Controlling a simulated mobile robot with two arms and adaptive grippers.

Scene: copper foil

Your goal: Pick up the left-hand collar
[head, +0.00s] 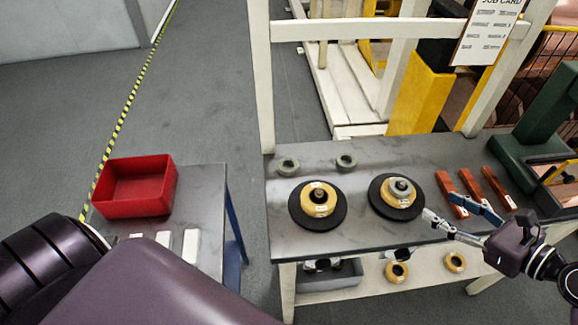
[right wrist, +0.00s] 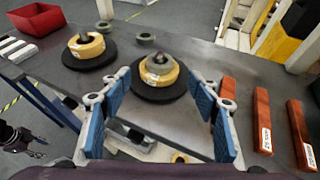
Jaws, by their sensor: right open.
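Two small grey-green collars stand at the back of the grey bench, the left-hand collar (head: 288,166) and the right-hand one (head: 346,162). In the right wrist view the left-hand collar (right wrist: 104,26) is behind the left roll and the other collar (right wrist: 147,37) is to its right. My right gripper (head: 462,215) is open and empty at the bench's front right. The collars are well beyond its fingers (right wrist: 160,98), to the far left. A dark part at the left edge of the right wrist view looks like my left gripper (right wrist: 14,138); its jaws are unclear.
Two yellow rolls on black discs, left (head: 318,200) and right (head: 397,192), stand between my right gripper and the collars. A grey ring sits on the right roll. Copper-coloured bars (head: 452,193) lie right. A red bin (head: 136,187) stands on the left table.

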